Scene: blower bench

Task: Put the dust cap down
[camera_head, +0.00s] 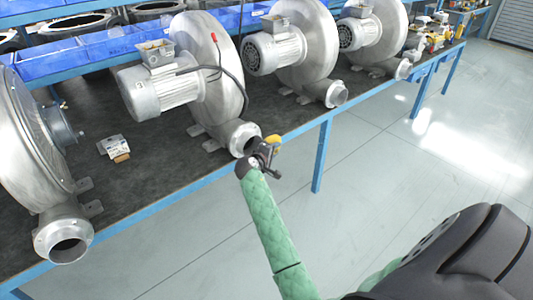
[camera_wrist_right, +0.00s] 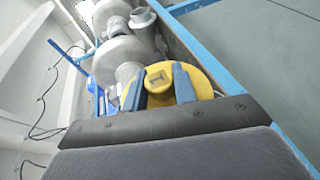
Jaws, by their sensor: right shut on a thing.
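The dust cap (camera_head: 273,140) is a yellow disc, held in my right gripper (camera_head: 268,153). In the right wrist view the dust cap (camera_wrist_right: 203,84) shows large, with the blue-grey fingers of my right gripper (camera_wrist_right: 160,85) closed on its raised middle grip. In the head view the cap is just right of the round outlet (camera_head: 246,140) of the middle-left blower (camera_head: 217,70), past the bench's front edge. I cannot tell how much gap lies between cap and outlet. My left gripper is not in view.
Several grey blowers stand along the dark bench top (camera_head: 150,190), their outlets at the front edge. Blue bins (camera_head: 85,58) line the back. The floor in front is clear.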

